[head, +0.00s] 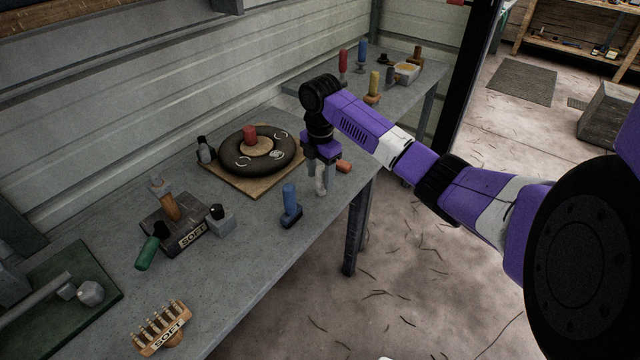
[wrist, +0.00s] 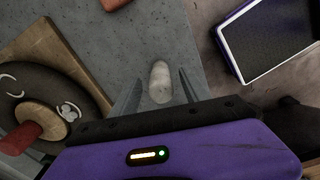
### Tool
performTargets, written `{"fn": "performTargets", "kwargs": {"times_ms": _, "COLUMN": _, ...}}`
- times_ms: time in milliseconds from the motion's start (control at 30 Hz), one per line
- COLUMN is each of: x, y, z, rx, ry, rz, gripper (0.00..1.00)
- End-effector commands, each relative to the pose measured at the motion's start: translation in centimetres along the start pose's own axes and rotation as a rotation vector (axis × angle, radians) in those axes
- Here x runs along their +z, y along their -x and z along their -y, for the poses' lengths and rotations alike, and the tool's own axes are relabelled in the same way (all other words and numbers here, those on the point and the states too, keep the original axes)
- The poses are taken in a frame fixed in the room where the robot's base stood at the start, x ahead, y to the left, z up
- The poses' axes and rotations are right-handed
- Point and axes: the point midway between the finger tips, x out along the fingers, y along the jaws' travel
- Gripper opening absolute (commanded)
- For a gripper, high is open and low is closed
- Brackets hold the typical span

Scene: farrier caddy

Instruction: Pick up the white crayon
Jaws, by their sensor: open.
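The white crayon (wrist: 160,82) is a short, pale, rounded piece on the grey bench in the wrist view. It shows between the two fingers of my gripper (wrist: 160,78), with a gap on each side. My gripper is open and holds nothing. In the head view my gripper (head: 320,172) points down over the bench's front edge area, and the pale crayon (head: 321,187) shows at its fingertips. How far the fingertips are above the bench is hard to tell.
A black ring on a wooden board (head: 225,182) lies left of my gripper. The bench edge is near. A dark box marked SOFT (head: 180,228) stands further left.

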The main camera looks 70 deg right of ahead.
Motion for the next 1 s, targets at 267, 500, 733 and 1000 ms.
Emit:
{"fn": "performTargets", "kwargs": {"times_ms": 267, "x": 0.0, "y": -3.7, "z": 0.2, "rx": -0.002, "ry": 0.0, "rz": 0.0, "gripper": 0.54}}
{"fn": "performTargets", "kwargs": {"times_ms": 500, "x": 0.0, "y": -4.1, "z": 0.1, "rx": 0.0, "ry": 0.0, "rz": 0.0, "gripper": 0.54}}
{"fn": "performTargets", "kwargs": {"times_ms": 733, "x": 0.0, "y": -4.1, "z": 0.1, "rx": 0.0, "ry": 0.0, "rz": 0.0, "gripper": 0.21}}
{"fn": "performTargets", "kwargs": {"times_ms": 1000, "x": 0.0, "y": -4.1, "z": 0.1, "rx": 0.001, "ry": 0.0, "rz": 0.0, "gripper": 0.0}}
